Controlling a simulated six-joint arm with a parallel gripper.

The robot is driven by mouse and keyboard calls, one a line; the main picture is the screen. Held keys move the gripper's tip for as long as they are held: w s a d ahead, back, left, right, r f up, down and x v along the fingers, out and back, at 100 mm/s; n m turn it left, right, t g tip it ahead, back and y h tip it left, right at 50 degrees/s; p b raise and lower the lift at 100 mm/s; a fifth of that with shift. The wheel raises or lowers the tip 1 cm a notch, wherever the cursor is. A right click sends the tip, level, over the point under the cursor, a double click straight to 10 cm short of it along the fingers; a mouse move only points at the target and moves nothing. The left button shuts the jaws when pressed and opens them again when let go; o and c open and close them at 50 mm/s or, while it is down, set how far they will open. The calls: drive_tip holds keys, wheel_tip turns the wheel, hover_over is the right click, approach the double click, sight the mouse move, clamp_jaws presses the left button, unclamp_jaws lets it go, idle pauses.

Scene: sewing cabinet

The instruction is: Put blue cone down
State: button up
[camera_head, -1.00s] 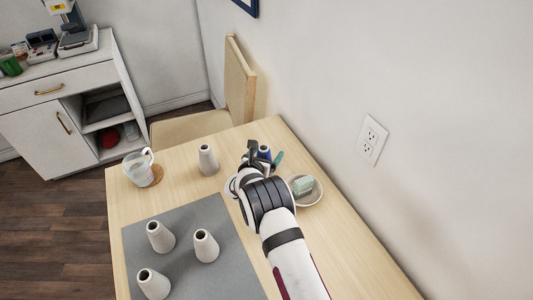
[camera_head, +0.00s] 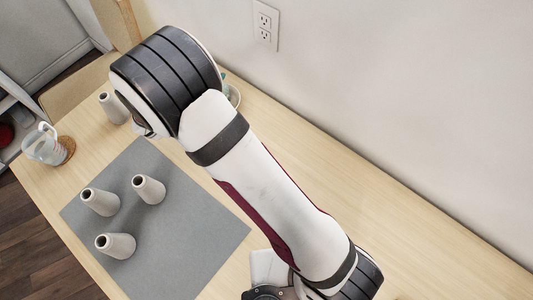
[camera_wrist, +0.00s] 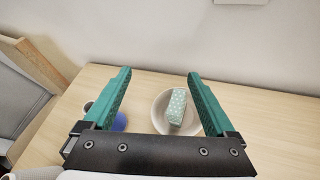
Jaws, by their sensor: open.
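A blue, rounded shape, likely the blue cone (camera_wrist: 119,123), shows in the wrist view beside and partly behind the left finger, low over the wooden table. Most of it is hidden, so I cannot tell whether it stands upright. My gripper (camera_wrist: 159,74) is open, with two green fingers spread wide and nothing between their tips. In the head view my arm covers the blue cone and the gripper.
A white bowl (camera_wrist: 158,116) holds a green dotted block (camera_wrist: 177,107). White cones (camera_head: 149,189) stand on the grey mat (camera_head: 190,235); another cone (camera_head: 114,107) is on the table (camera_head: 330,180). A clear pitcher (camera_head: 44,148) stands left. A chair (camera_wrist: 28,68) and wall are close.

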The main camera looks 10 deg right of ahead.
drive_tip(key=s+d+r+m+g+h, duration=0.1)
drive_tip(key=s+d+r+m+g, duration=0.3)
drive_tip(key=d, duration=0.3)
drive_tip(key=s+d+r+m+g+h, duration=0.1)
drive_tip(key=s+d+m+h, duration=0.1)
drive_tip(key=s+d+m, duration=0.35)
drive_tip(key=s+d+r+m+g+h, duration=0.1)
drive_tip(key=s+d+r+m+g, duration=0.15)
drive_tip(key=d+m, duration=0.45)
drive_tip(key=s+d+m+g+y, duration=0.35)
drive_tip(key=s+m, duration=0.35)
drive_tip(key=s, duration=0.4)
drive_tip(key=s+a+m+g+y, duration=0.1)
drive_tip(key=s+a+m+y, duration=0.6)
drive_tip(key=s+m, duration=0.3)
drive_tip(key=shift+s+r, duration=0.35)
drive_tip(key=shift+s, duration=0.6)
drive_tip(key=shift+m, duration=0.25)
